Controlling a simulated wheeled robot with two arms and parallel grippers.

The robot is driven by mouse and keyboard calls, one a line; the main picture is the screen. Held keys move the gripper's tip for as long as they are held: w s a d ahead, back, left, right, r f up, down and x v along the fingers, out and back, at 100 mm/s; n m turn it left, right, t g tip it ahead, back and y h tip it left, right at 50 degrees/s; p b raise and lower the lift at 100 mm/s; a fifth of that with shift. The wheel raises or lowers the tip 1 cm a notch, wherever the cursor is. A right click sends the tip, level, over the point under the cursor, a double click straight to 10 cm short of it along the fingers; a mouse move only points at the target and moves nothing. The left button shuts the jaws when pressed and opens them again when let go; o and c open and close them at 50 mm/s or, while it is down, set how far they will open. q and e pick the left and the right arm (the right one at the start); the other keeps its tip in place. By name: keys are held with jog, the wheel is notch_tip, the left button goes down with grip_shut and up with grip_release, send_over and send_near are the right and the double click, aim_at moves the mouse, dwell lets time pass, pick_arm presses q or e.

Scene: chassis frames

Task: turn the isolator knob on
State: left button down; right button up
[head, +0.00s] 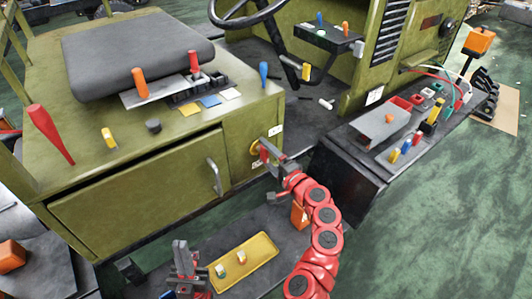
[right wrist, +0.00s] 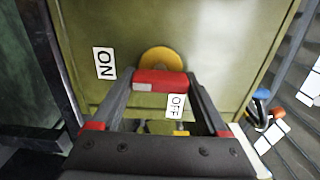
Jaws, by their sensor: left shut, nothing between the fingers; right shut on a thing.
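The isolator knob is a red bar handle (right wrist: 160,80) on a round yellow plate (right wrist: 160,58), on the green cabinet's end panel. In the right wrist view the bar lies across the picture, with a pale patch at its lower left. The ON label (right wrist: 104,63) is left of the plate and the OFF label (right wrist: 176,106) is below right of it. My right gripper (head: 267,150) is shut on the bar, one finger at each end; it largely hides the knob in the head view. My left gripper (head: 181,248) is shut and empty, low in the head view.
A yellow tray (head: 265,250) with small knobs lies on the dark step below the cabinet. The cabinet door handle (head: 214,176) sticks out left of my right gripper. A dark console (head: 340,160) with switches stands to the right. Green floor is open at lower right.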

jog(key=o, duration=1.2)
jog(key=shift+o, duration=0.2)
jog(key=b+v, duration=0.2)
jog(key=v, duration=1.5)
jog(key=shift+s+d, duration=0.15)
